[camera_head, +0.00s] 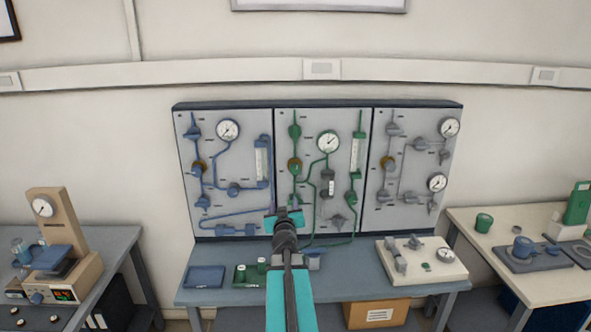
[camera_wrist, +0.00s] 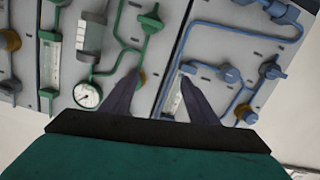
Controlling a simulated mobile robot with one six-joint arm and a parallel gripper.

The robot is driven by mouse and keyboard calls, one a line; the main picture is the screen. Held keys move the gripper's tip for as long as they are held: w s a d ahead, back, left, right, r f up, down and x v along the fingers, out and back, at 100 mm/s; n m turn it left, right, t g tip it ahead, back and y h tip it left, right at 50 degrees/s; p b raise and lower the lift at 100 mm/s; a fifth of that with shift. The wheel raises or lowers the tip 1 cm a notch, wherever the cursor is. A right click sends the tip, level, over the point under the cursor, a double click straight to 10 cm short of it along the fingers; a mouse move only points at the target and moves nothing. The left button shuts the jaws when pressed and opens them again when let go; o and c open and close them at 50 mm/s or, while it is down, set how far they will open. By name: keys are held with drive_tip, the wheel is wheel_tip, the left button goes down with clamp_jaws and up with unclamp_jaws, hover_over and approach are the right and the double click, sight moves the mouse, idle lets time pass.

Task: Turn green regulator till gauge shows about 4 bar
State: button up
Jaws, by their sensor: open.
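The green-piped panel (camera_head: 345,218) is the middle one on the wall board. It has a round white gauge (camera_head: 328,142) near its top; the dial is too small to read. Left of the gauge, a green fitting with a brass round part (camera_head: 295,166) sits on the green line; I cannot tell surely that this is the regulator. My gripper (camera_head: 284,212) is low in front of the panel, at its left edge. In the wrist view, my gripper (camera_wrist: 158,76) is open and empty, fingers apart, with the gauge (camera_wrist: 88,95) left of them and the brass part (camera_wrist: 143,77) partly behind the left finger.
A blue-piped panel (camera_head: 215,150) is on the left and a grey-piped panel (camera_head: 415,165) on the right. The bench (camera_head: 340,282) below holds a blue tray (camera_head: 204,277), a green holder (camera_head: 250,275) and a white device (camera_head: 425,262). Side tables stand left and right.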

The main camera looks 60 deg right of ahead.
sight(296, 171)
drive_tip(key=s+d+r+t, duration=0.1)
drive_tip(key=s+d+r, duration=0.2)
drive_tip(key=r, duration=0.3)
drive_tip(key=shift+s+d+r+h+p, duration=0.15)
drive_tip(key=shift+s+r+h+p, duration=0.05)
drive_tip(key=shift+s+h+p, duration=0.2)
drive_tip(key=shift+d, duration=0.1)
drive_tip(key=shift+x, duration=6.8)
drive_tip(key=shift+f, duration=0.1)
drive_tip(key=shift+c, duration=0.2)
drive_tip(key=c, duration=1)
